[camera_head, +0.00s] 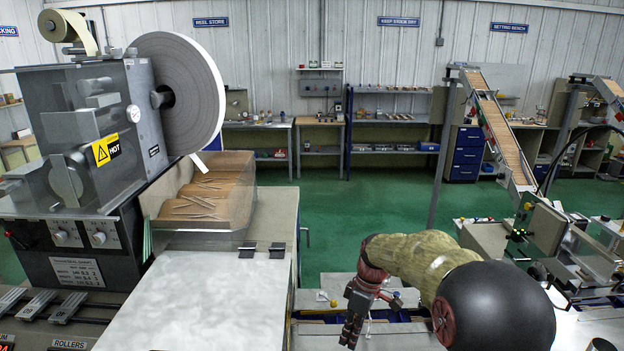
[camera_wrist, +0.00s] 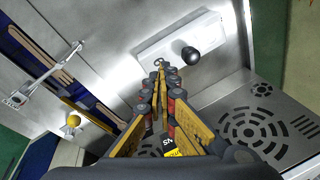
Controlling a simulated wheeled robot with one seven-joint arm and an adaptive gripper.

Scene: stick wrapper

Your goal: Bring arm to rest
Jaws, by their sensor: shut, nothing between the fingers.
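My gripper (camera_head: 349,338) hangs fingers-down at the end of my arm, right of the pale metal worktop (camera_head: 195,300) in the head view. In the wrist view the fingers (camera_wrist: 160,70) come together at their tips, shut with nothing between them. Beyond the fingertips is a white plate with a black round knob (camera_wrist: 191,56); I cannot tell whether the tips touch it.
A wrapping machine (camera_head: 90,150) with a large paper reel (camera_head: 190,95) stands at left. A clear-fronted hopper of wooden sticks (camera_head: 205,195) is beside it. A perforated metal panel (camera_wrist: 245,125) lies right of the fingers. An inclined conveyor (camera_head: 503,135) stands at right. Green floor is open beyond.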

